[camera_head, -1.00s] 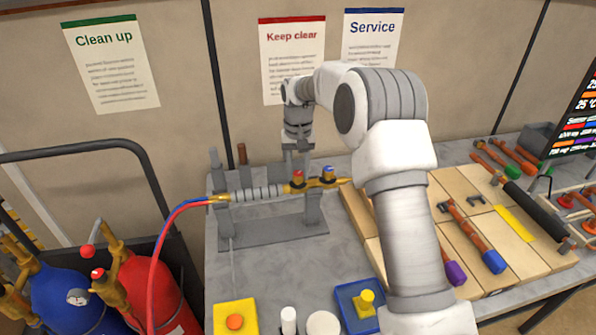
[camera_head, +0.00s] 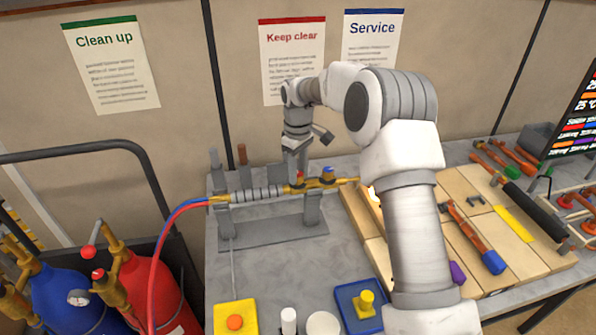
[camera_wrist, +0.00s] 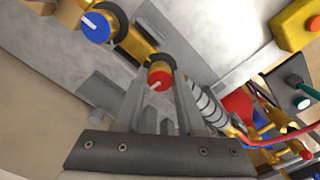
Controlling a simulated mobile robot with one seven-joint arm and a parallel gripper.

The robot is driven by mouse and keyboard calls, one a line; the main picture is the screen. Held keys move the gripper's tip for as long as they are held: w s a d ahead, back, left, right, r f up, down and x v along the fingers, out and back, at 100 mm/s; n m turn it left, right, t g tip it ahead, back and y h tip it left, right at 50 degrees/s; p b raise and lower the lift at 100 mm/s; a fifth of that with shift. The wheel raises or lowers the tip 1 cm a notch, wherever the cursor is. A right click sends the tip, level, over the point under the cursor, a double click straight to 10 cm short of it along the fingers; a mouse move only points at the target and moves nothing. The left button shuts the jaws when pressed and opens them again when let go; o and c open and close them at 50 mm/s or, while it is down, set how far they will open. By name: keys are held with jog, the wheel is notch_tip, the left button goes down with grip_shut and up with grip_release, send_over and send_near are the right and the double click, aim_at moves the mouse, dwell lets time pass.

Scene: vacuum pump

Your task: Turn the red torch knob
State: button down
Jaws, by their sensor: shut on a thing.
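The brass torch (camera_head: 320,183) lies across a grey stand (camera_head: 272,232), its tip pointing right. Its red knob (camera_head: 300,176) is largely covered by my gripper in the head view. The wrist view shows the red knob (camera_wrist: 159,79) with a pale pointer line, between my fingertips. My gripper (camera_head: 299,168) comes down from above and is shut on the red knob; its fingers (camera_wrist: 160,84) also show in the wrist view. A blue knob (camera_head: 328,171) with a white line sits on the torch just right of the red one.
Red and blue hoses (camera_head: 157,250) run from the torch to gas cylinders (camera_head: 170,300) at left. Pale blocks (camera_head: 452,182) with tools lie at right. A yellow box with an orange button (camera_head: 235,321) and a blue tray (camera_head: 349,318) are in front.

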aim_at(298, 174)
jog(key=shift+n, duration=0.7)
jog(key=c, duration=0.5)
grip_release()
notch_tip(298, 174, up, 18)
jog(key=shift+f, duration=0.25)
